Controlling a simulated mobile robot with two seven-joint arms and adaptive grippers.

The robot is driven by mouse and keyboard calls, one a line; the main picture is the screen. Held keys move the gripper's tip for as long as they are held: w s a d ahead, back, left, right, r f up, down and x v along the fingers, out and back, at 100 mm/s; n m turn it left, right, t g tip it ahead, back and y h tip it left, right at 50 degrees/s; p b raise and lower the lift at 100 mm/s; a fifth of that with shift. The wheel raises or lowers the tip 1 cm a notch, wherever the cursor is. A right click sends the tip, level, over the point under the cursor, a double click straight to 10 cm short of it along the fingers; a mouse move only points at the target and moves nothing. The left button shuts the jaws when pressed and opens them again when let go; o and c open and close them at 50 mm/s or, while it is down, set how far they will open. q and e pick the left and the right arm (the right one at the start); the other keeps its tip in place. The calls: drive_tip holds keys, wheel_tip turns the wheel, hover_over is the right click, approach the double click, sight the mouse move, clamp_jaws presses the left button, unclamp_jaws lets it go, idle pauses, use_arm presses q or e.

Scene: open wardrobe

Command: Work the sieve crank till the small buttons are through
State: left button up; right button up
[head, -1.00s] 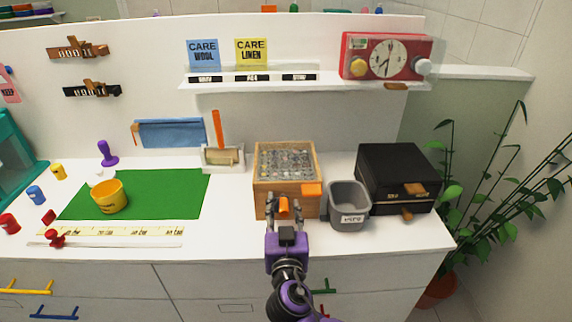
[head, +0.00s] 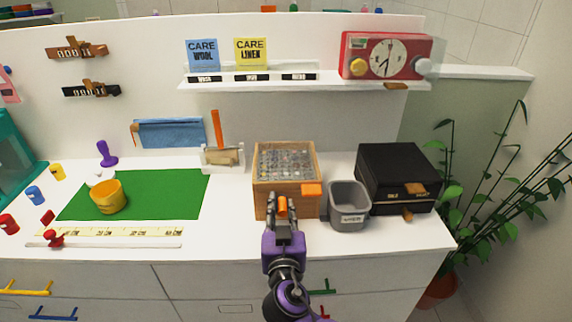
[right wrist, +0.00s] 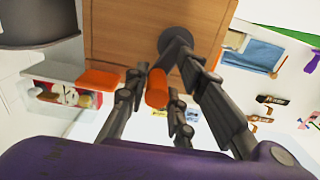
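The sieve is a wooden box (head: 268,200) on the counter with a tray of small mixed buttons (head: 286,160) on top. Its crank has an orange knob (head: 282,206) at the front; the knob (right wrist: 157,88) and its dark hub (right wrist: 175,45) also show in the right wrist view. My right gripper (head: 282,209) has its fingers closed in on both sides of the knob. An orange block (head: 312,189) sticks out at the box's front right. How many buttons have passed through is hidden. My left gripper is not in view.
A grey bin (head: 348,193) stands close right of the box, with a black box (head: 398,165) beyond it. A brush holder (head: 222,158) stands at the left. A green mat (head: 165,192) with a yellow cup (head: 108,198) lies further left.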

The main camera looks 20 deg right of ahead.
drive_tip(key=shift+w+a+f+b, duration=0.15)
drive_tip(key=shift+a+f+b, duration=0.15)
drive_tip(key=shift+a, duration=0.5)
drive_tip(key=shift+w+a+r, duration=0.1)
drive_tip(key=shift+w+a, duration=0.05)
drive_tip(key=shift+a, duration=0.3)
drive_tip(key=shift+d+r, duration=0.1)
drive_tip(key=shift+d, duration=0.25)
drive_tip(key=shift+s+d, duration=0.2)
drive_tip(key=shift+d, duration=0.5)
drive_tip(key=shift+s+d, duration=0.25)
drive_tip(key=shift+d, duration=0.45)
drive_tip(key=shift+s+d, duration=0.2)
drive_tip(key=shift+d, duration=0.5)
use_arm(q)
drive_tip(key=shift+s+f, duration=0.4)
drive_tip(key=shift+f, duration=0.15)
use_arm(e)
drive_tip(key=shift+a, duration=0.1)
